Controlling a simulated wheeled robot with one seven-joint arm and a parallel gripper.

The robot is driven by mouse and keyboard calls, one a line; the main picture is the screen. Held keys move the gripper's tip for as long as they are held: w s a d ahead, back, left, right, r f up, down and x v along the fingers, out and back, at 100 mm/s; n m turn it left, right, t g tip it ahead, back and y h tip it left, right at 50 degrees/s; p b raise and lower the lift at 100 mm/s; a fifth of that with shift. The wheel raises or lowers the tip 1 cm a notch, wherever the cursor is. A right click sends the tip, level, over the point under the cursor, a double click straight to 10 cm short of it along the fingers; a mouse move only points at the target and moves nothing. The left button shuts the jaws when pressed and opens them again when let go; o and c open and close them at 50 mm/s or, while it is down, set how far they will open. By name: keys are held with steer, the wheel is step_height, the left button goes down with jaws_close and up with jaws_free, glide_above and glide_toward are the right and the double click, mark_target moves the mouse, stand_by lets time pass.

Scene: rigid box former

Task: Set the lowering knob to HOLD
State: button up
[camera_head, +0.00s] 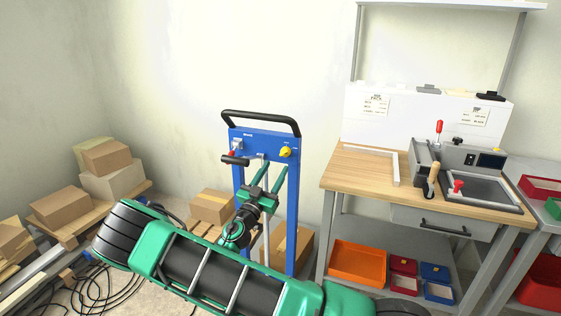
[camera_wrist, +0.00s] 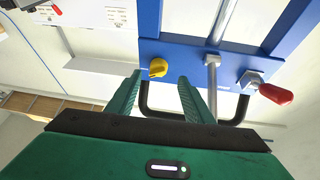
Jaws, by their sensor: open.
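A yellow knob (camera_head: 285,152) sits at the right side of a blue panel (camera_head: 262,145) on an upright blue frame with a black handle. In the wrist view the yellow knob (camera_wrist: 158,68) shows beyond my gripper (camera_wrist: 160,78), roughly between the lines of its two green fingers. The fingers are apart and empty, and a gap seems to lie between them and the knob. In the head view my gripper (camera_head: 276,176) is in front of and below the panel. The knob's markings are too small to read.
A red-tipped lever (camera_wrist: 275,93) and a metal rod (camera_wrist: 212,75) share the blue panel. A wooden workbench (camera_head: 360,168) with a box-forming device stands to the right. Cardboard boxes (camera_head: 60,206) lie at the left, and cables (camera_head: 95,290) on the floor.

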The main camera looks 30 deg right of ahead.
mark_target(283, 155)
steer(key=shift+x, duration=3.1)
